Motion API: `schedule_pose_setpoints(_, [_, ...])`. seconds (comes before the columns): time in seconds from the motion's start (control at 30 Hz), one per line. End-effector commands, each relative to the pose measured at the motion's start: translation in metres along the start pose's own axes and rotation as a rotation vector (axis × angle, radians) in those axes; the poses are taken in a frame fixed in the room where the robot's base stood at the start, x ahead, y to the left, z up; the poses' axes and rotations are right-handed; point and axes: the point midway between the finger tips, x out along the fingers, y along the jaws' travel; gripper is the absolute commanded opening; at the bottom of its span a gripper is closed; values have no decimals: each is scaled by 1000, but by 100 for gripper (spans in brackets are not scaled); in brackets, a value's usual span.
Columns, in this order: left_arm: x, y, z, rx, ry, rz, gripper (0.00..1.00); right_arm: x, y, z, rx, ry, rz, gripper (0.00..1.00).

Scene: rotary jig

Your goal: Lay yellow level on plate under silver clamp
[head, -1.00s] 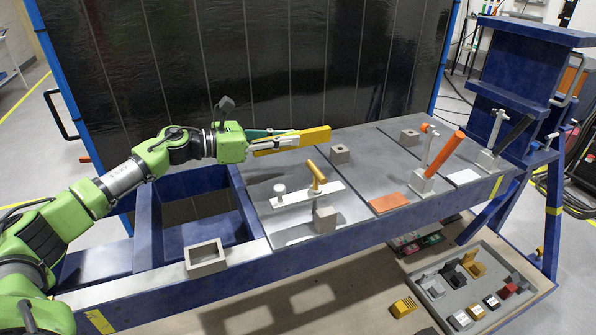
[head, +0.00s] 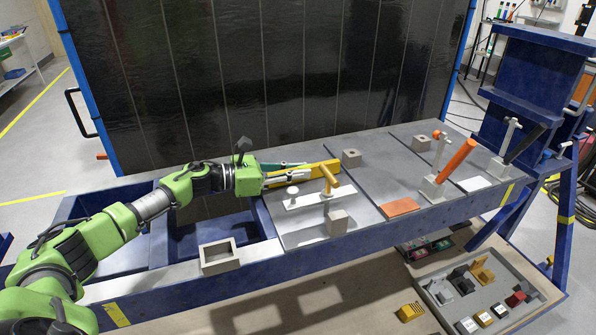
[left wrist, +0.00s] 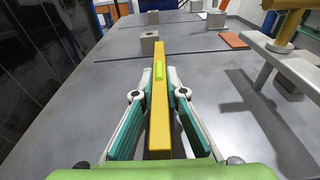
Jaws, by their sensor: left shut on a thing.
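The yellow level (head: 322,172) is a long bar with a green vial window on top. My left gripper (head: 302,173) is shut on it, one finger on each side. In the left wrist view the level (left wrist: 160,119) points straight ahead, above the grey table. A pale silver clamp (head: 318,200) with a gold handle stands just in front of it. Two more clamps stand to the right, one with an orange handle (head: 456,160) and one with a black handle (head: 523,145). I cannot tell which clamp is the task's silver one. My right gripper is out of view.
Grey blocks (head: 351,158) and an orange plate (head: 400,206) are on the blue-framed table. A white plate (head: 474,183) lies near the black-handled clamp. A hollow grey block (head: 219,256) sits at the front. A dark panel (head: 270,80) stands behind.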

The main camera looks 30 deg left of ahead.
Motion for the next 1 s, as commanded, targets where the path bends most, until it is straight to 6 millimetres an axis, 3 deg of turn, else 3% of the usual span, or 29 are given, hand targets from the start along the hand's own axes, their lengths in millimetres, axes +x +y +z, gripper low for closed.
schedule_pose_setpoints(0.03, [0,0,-2,0,0,0,15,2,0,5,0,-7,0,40])
schedule_pose_setpoints(0.1, [0,0,-1,0,0,0,29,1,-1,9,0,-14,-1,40])
schedule_pose_setpoints(0.57, [-2,0,4,0,1,0,29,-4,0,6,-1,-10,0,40])
schedule_pose_setpoints(1.0, [-76,0,-4,-2,6,1,29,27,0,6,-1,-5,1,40])
